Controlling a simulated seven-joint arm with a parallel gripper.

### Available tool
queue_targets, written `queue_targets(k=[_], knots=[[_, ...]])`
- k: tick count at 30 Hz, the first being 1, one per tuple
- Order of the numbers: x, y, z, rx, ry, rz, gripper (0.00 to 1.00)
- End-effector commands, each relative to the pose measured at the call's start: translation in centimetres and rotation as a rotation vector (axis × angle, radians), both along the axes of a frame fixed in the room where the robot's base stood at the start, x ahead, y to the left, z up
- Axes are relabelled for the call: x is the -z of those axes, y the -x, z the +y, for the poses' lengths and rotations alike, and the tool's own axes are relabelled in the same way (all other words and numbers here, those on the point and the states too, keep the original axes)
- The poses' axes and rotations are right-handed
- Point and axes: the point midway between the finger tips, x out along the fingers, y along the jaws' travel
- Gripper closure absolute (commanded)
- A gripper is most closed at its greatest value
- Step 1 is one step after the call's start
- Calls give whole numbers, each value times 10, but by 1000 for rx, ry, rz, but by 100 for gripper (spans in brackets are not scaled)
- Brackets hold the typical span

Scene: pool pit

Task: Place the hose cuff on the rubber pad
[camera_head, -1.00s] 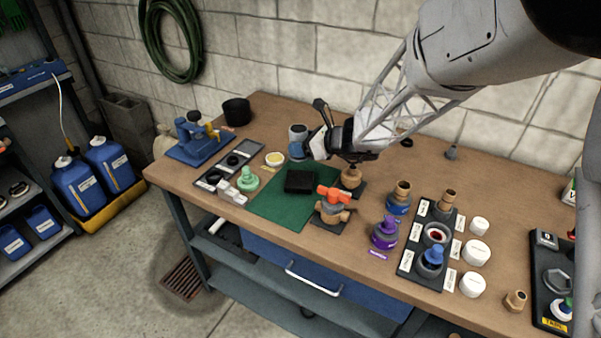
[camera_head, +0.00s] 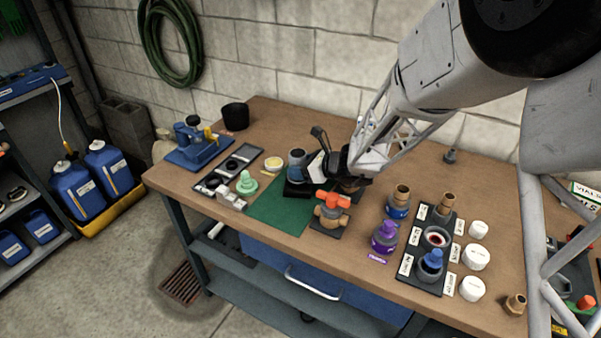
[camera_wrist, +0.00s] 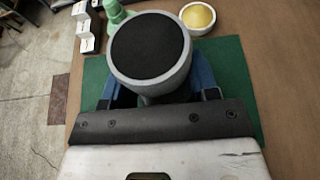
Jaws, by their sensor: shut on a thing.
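The hose cuff (camera_head: 297,156) is a grey cylinder with a dark round top, upright in my gripper (camera_head: 297,174). In the wrist view the cuff (camera_wrist: 150,78) stands between the two blue fingers of my gripper (camera_wrist: 152,92), which are shut on it. The rubber pad (camera_head: 294,191) is a black square block on the green mat (camera_head: 277,211). In the head view the cuff and fingers are over the pad and hide much of it. I cannot tell whether the cuff touches the pad.
An orange-handled valve (camera_head: 331,212) stands just right of the mat. A green fitting (camera_head: 246,184) and a yellow-filled dish (camera_head: 274,164) are on the left. Purple (camera_head: 385,238) and blue-based fittings stand to the right. The mat's front part is clear.

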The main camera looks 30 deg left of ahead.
Motion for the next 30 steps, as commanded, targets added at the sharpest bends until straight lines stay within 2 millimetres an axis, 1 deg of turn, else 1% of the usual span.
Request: queue_targets(k=[1,3,6,21,22,26,27,30], knots=[[7,0,0,1,1,3,70],[14,0,0,0,0,1,70],[20,0,0,0,0,0,70],[26,0,0,0,0,0,70],[26,0,0,0,0,0,43],[25,0,0,0,0,0,23],[25,0,0,0,0,0,20],[25,0,0,0,0,0,20]])
